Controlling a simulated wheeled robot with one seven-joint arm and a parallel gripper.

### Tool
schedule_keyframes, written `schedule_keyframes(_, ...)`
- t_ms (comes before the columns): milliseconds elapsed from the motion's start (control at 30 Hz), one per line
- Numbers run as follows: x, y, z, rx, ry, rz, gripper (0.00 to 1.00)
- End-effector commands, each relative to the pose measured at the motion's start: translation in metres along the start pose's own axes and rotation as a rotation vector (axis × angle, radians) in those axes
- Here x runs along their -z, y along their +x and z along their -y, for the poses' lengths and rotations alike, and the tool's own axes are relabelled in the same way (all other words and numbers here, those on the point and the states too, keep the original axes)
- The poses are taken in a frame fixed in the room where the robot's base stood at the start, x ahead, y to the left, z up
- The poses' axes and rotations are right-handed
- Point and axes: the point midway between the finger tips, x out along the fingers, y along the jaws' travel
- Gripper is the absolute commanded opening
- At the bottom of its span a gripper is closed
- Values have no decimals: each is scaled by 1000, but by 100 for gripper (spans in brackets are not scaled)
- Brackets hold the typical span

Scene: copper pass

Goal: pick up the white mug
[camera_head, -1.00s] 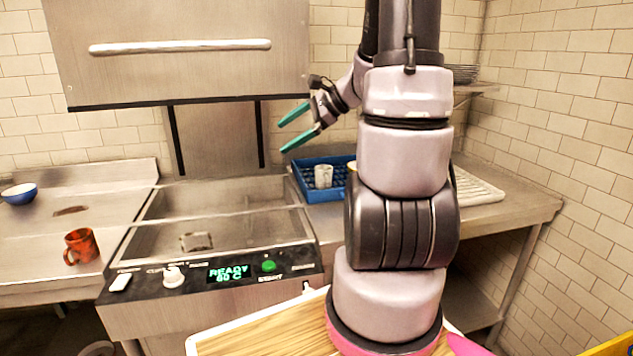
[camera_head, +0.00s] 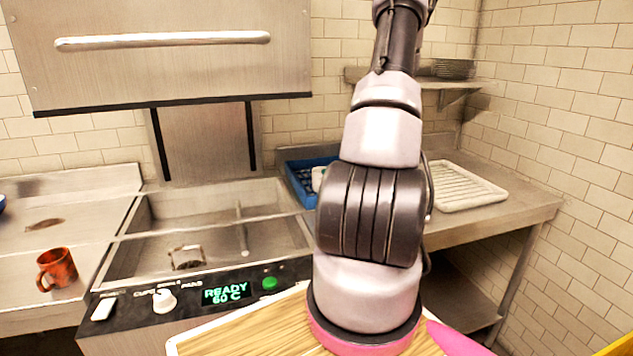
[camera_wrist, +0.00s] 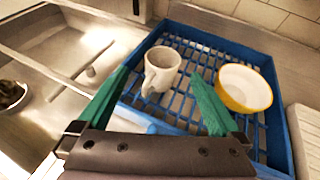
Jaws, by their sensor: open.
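The white mug (camera_wrist: 162,72) stands upright in the blue rack (camera_wrist: 265,62) in the wrist view, with its handle towards the camera. In the head view the mug (camera_head: 318,178) is partly hidden behind my arm, in the blue rack (camera_head: 298,180). My gripper (camera_wrist: 160,88) is open, with one green finger to the left of the mug and the other to its right. The mug lies beyond and between the fingertips in the picture; I see no contact. My gripper is hidden in the head view.
A yellow-and-white bowl (camera_wrist: 244,89) sits in the rack, right of the mug. A ribbed white tray (camera_head: 465,186) lies on the counter at right. An open steel washer (camera_head: 215,225) is left of the rack. An orange mug (camera_head: 57,269) stands on the left counter. Plates (camera_head: 453,68) sit on a shelf.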

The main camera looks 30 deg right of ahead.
Motion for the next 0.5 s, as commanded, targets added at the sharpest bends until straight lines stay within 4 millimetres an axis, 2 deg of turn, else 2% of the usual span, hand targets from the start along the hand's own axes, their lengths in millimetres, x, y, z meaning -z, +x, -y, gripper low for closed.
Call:
schedule_keyframes(300,4,45,3,8,8,-1,100)
schedule_keyframes(500,4,59,4,8,8,-1,100)
